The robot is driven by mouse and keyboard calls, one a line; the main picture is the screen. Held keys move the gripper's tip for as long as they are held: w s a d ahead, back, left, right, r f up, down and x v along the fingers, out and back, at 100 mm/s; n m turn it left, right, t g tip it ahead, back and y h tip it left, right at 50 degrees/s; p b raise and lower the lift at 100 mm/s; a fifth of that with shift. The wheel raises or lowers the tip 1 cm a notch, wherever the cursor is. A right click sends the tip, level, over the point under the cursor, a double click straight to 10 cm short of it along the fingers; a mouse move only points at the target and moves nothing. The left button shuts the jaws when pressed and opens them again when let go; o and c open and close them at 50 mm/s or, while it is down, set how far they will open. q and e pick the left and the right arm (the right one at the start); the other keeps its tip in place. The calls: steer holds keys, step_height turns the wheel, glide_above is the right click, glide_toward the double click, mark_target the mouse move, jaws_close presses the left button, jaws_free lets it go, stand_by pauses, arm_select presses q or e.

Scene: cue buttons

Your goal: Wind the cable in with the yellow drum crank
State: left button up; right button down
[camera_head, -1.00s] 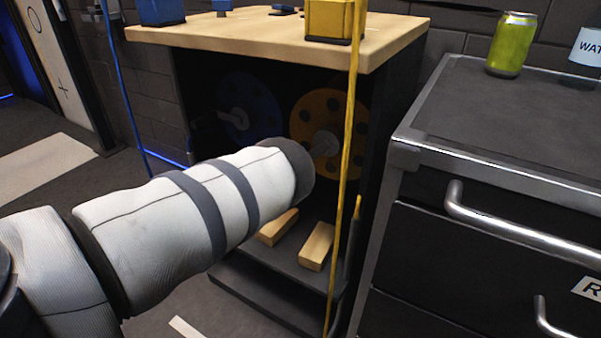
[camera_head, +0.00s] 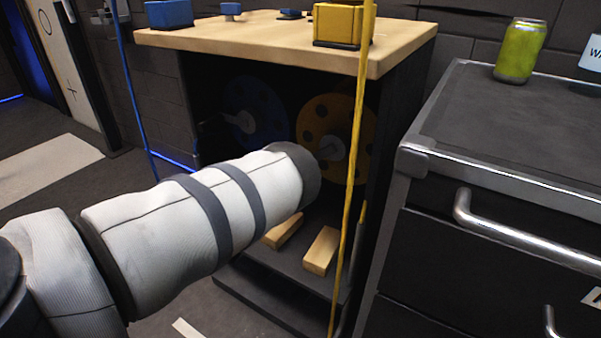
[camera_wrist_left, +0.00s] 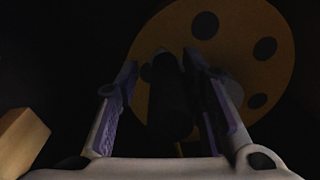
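The yellow drum (camera_head: 345,110) with round holes sits inside the dark cabinet under a wooden top, beside a blue drum (camera_head: 262,105). The yellow cable (camera_head: 357,150) hangs down in front of the cabinet. My left arm reaches into the cabinet and hides its gripper in the head view. In the left wrist view my left gripper (camera_wrist_left: 170,90) is open. A dark, rounded bar, probably the crank handle (camera_wrist_left: 170,100), lies between its fingers, with the yellow drum (camera_wrist_left: 250,75) behind. Whether the fingers touch the bar is too dark to tell. My right gripper is out of view.
Wooden blocks (camera_head: 321,250) lie on the cabinet floor; one shows close at left in the wrist view (camera_wrist_left: 20,140). A yellow box (camera_head: 338,24) stands on the wooden top (camera_head: 250,38). A dark drawer unit (camera_head: 510,130) with a green can (camera_head: 520,50) is close on the right.

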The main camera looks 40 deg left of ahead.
arm_select(q)
steer(key=shift+d, duration=0.2)
steer(key=shift+s, duration=0.15)
steer(key=v, duration=1.1)
steer(key=shift+s, duration=0.3)
